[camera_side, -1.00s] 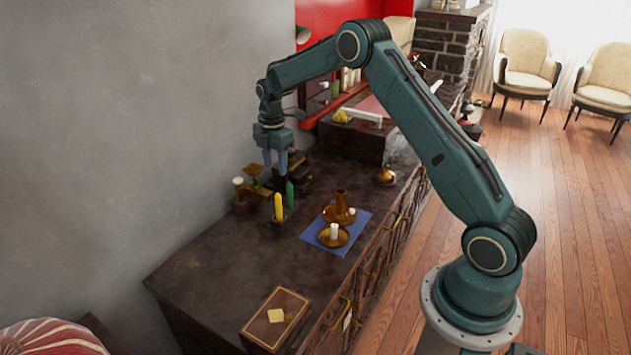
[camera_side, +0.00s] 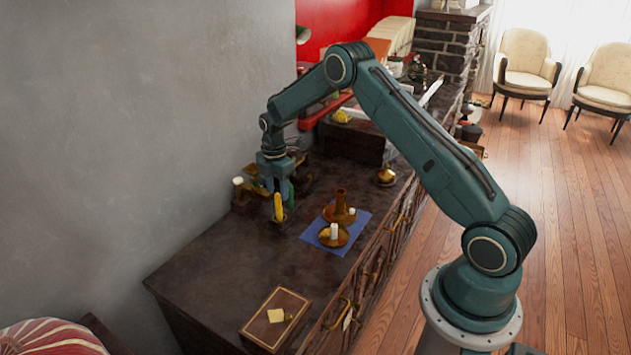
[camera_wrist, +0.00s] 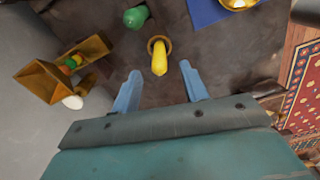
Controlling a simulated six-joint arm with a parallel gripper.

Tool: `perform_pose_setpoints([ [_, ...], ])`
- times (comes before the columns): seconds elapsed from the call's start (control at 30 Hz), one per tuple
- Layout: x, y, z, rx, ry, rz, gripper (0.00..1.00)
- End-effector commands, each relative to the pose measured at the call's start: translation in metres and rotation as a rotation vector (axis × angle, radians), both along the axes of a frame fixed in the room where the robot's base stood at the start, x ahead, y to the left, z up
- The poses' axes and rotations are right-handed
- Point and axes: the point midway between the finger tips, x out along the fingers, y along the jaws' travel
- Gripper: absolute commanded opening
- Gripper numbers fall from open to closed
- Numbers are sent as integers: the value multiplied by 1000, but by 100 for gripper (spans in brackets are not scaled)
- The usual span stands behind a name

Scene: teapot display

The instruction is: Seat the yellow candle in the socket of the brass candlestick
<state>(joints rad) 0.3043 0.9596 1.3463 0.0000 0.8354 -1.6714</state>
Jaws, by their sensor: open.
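The yellow candle (camera_side: 278,207) stands upright on the dark cabinet top; in the wrist view the candle (camera_wrist: 159,60) rises from a small round brass-coloured base. My gripper (camera_side: 277,187) points down at the candle's upper part. In the wrist view my gripper (camera_wrist: 159,72) is open, with the candle between the lines of its two blue fingers and a gap on each side.
A brass dish (camera_side: 334,240) with a white candle sits on the cloth. A brass scale-like piece (camera_wrist: 40,82) is near the wall. A wooden box (camera_side: 275,318) lies in front; the cabinet top between is clear.

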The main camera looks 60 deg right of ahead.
Motion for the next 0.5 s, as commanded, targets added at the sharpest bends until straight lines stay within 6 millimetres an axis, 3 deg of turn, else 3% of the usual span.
perform_pose_setpoints([
  [0.27,0,0,-6,0,2,0,44],
  [0.5,0,0,-31,1,3,0,44],
])
